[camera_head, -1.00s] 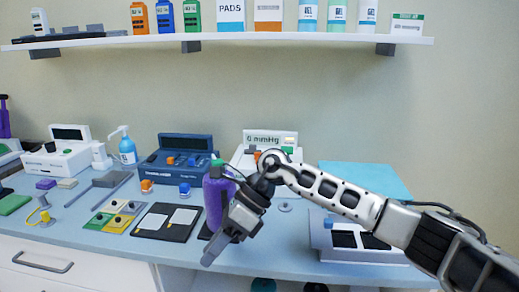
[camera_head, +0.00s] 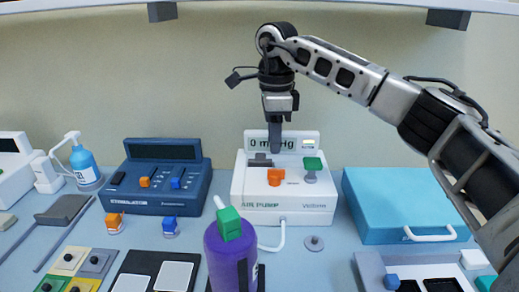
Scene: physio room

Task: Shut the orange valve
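The orange valve (camera_head: 276,177) is a small knob on the sloping top of the white air pump (camera_head: 262,205). A green knob (camera_head: 312,166) sits to its right and a dark grey part (camera_head: 260,160) behind it to the left. The pump's display (camera_head: 285,141) reads 0 mmHg. My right gripper (camera_head: 274,147) points straight down, with its tips in front of the display and just above the valve in the picture. It looks apart from the valve. I see its fingers edge-on, so their opening is hidden. My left gripper is not in view.
A purple bottle (camera_head: 225,255) with a green top stands in front of the pump. A blue stimulator (camera_head: 160,182) is at the left. A turquoise case (camera_head: 395,205) is at the right, under my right arm. The shelf edge (camera_head: 300,5) runs overhead.

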